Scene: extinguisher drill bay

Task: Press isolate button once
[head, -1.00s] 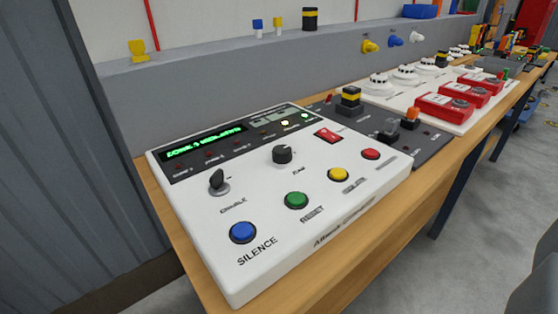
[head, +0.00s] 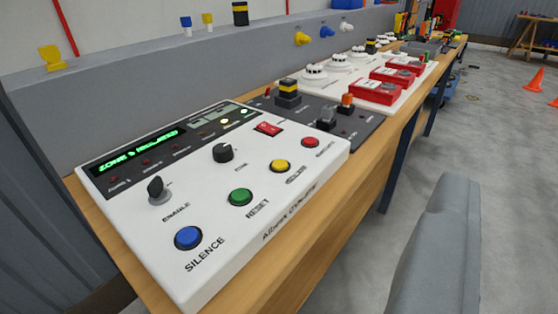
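The white alarm panel (head: 262,218) lies on the wooden bench, tilted across the left half of the head view. Along its front edge are a blue SILENCE button (head: 188,237), a green RESET button (head: 240,196), a yellow button (head: 280,166) and a red button (head: 310,142). The yellow button's label is too blurred to read surely; it may say ISOLATE. The green-lit display (head: 138,151) seems to read "ZONE 1 ISOLATED". Nothing touches the buttons.
Behind the panel, a dark board (head: 352,138) carries switches, and red boxes (head: 376,91) stand farther along the bench. Grey floor (head: 495,160) lies open at right, with orange cones (head: 534,82).

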